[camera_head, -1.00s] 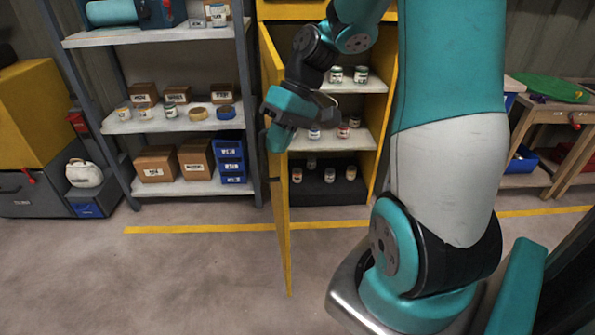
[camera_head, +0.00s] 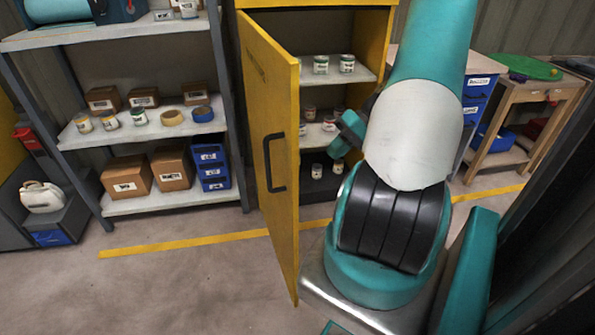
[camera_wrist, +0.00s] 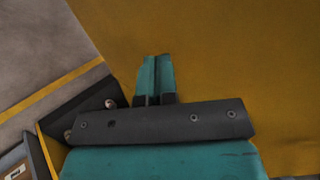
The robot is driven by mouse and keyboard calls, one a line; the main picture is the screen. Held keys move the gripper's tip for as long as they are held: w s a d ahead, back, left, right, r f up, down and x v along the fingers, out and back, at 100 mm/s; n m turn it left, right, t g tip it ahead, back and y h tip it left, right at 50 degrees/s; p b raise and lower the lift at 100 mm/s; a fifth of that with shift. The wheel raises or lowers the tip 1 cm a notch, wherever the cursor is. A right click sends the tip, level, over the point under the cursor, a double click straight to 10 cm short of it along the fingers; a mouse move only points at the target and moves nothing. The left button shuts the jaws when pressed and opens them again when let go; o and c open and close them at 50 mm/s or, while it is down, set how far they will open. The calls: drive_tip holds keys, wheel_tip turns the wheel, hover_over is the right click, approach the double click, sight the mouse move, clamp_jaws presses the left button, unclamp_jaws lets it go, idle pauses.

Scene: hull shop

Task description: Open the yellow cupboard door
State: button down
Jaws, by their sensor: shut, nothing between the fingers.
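The yellow cupboard (camera_head: 315,3) stands behind my arm, with its door (camera_head: 270,95) swung wide open toward me on the left side. The door's black handle (camera_head: 274,163) shows on its outer face, with no gripper on it. Small jars (camera_head: 320,64) stand on the cupboard's shelves. My gripper, partly hidden by my arm in the head view, is inside the door's swing at the cupboard opening. In the wrist view my gripper (camera_wrist: 156,80) is shut and empty in front of a broad yellow surface (camera_wrist: 230,50). Whether it touches that surface I cannot tell.
A shelf rack (camera_head: 140,131) with boxes, jars and blue bins stands left of the cupboard. A wooden workbench (camera_head: 530,95) is at the right. A yellow line (camera_head: 180,244) crosses the floor, and the floor at front left is clear.

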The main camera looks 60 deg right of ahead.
drive_tip(key=w+a+f, duration=0.4)
drive_tip(key=w+a, duration=0.1)
drive_tip(key=a, duration=0.2)
drive_tip(key=shift+w+a+f, duration=0.15)
drive_tip(key=shift+f, duration=0.25)
drive_tip(key=shift+a, duration=0.1)
